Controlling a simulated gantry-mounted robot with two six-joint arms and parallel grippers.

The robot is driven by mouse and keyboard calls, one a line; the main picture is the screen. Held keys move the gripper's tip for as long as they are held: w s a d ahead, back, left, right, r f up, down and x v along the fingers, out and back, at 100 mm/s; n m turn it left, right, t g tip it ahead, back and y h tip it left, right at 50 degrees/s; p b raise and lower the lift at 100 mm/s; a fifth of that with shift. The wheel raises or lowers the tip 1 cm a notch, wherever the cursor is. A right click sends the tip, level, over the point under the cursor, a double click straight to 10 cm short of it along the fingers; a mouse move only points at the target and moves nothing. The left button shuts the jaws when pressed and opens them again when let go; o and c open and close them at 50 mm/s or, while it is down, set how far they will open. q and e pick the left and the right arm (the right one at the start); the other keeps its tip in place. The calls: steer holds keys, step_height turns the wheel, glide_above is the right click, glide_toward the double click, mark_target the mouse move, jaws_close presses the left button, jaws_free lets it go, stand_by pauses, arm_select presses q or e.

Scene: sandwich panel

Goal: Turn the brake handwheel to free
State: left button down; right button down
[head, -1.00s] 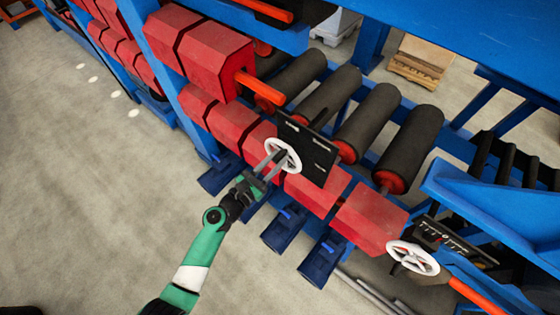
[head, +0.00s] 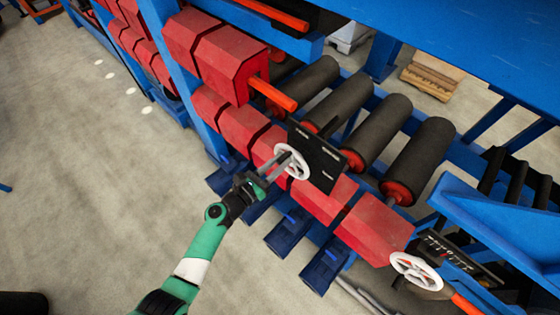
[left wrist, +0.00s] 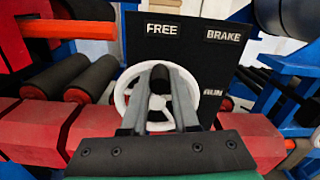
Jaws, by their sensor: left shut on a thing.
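The white spoked handwheel (head: 301,172) is on the front of a black panel (head: 318,165) on the red machine. My left gripper (head: 284,159) reaches it from the lower left, with its fingers at the wheel. In the left wrist view, the wheel (left wrist: 122,95) is straight ahead, and the fingers (left wrist: 160,78) are shut on a dark knob-like part near its top. The fingers hide part of the rim and spokes. The panel reads FREE (left wrist: 162,29) at upper left and BRAKE (left wrist: 224,35) at upper right. My right gripper is not in view.
A second white handwheel (head: 416,270) stands at the lower right beside another black panel. Red blocks (head: 375,230), dark rollers (head: 420,155) and orange bars surround the wheel. Blue feet (head: 325,265) stick out below. The grey floor (head: 110,200) on the left is clear.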

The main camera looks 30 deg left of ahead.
arm_select(q)
steer(key=c, duration=0.7)
jaws_free()
steer(key=shift+a, duration=0.1)
steer(key=shift+s+a, duration=0.1)
steer(key=shift+s, duration=0.2)
steer(key=p+v, duration=0.2)
steer(key=v, duration=0.9)
